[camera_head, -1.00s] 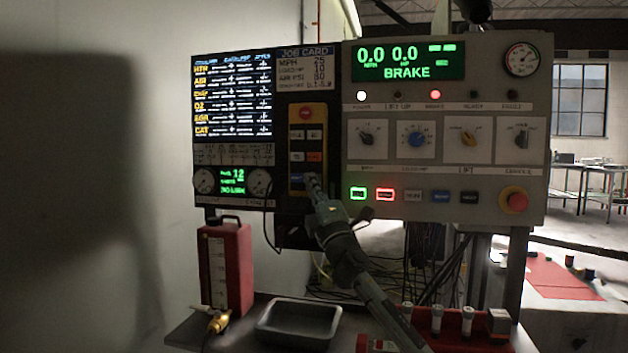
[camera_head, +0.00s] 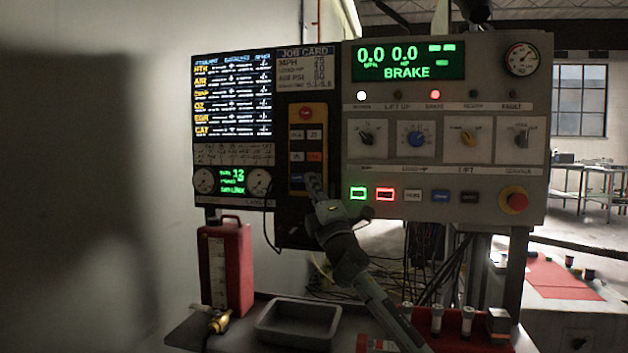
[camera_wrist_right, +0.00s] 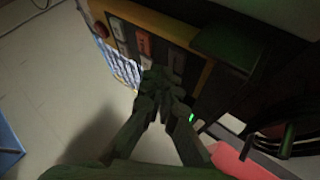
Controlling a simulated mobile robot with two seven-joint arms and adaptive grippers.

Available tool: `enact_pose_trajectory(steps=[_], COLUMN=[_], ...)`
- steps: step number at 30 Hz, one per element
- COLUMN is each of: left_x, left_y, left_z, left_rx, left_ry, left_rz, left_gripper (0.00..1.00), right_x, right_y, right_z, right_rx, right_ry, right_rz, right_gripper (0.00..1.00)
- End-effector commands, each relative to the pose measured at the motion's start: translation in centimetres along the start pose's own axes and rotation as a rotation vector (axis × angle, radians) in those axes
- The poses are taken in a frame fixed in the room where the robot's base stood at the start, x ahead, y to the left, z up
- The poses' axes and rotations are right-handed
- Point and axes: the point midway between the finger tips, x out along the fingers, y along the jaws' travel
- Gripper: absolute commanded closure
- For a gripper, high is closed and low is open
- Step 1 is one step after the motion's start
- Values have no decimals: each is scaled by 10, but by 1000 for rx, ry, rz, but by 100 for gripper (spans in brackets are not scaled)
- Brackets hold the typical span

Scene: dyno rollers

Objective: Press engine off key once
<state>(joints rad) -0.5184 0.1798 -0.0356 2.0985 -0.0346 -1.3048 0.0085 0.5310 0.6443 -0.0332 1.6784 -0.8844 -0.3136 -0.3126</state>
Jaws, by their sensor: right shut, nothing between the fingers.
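A yellow-framed keypad (camera_head: 324,112) hangs in the dark middle panel. It has a round red button (camera_head: 305,113) on top and rows of small keys, among them an orange-red key (camera_head: 315,156) and a blue key (camera_head: 296,178). The key labels are too small to read, so I cannot tell which is engine off. In the right wrist view the closed tips (camera_wrist_right: 160,75) are at or very near the keys; contact is unclear. My left gripper is not in view.
The right panel has lit green (camera_head: 358,194) and red (camera_head: 385,194) buttons, several knobs and a red emergency knob (camera_head: 514,201). Below are a red canister (camera_head: 238,268), a grey tray (camera_head: 262,338) and several small vials. Cables hang behind my arm.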

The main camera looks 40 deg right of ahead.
Motion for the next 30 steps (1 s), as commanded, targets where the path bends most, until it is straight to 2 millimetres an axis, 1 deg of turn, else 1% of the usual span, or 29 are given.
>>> enact_pose_trajectory(steps=[4,30], left_x=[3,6], left_y=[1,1], left_z=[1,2], left_rx=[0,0], left_ry=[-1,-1], left_rz=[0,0], left_gripper=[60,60], right_x=[3,8], right_y=[-3,-6], right_z=[3,6], right_rx=[0,1], right_ry=[0,-1], right_rz=[0,0], right_gripper=[100,100])
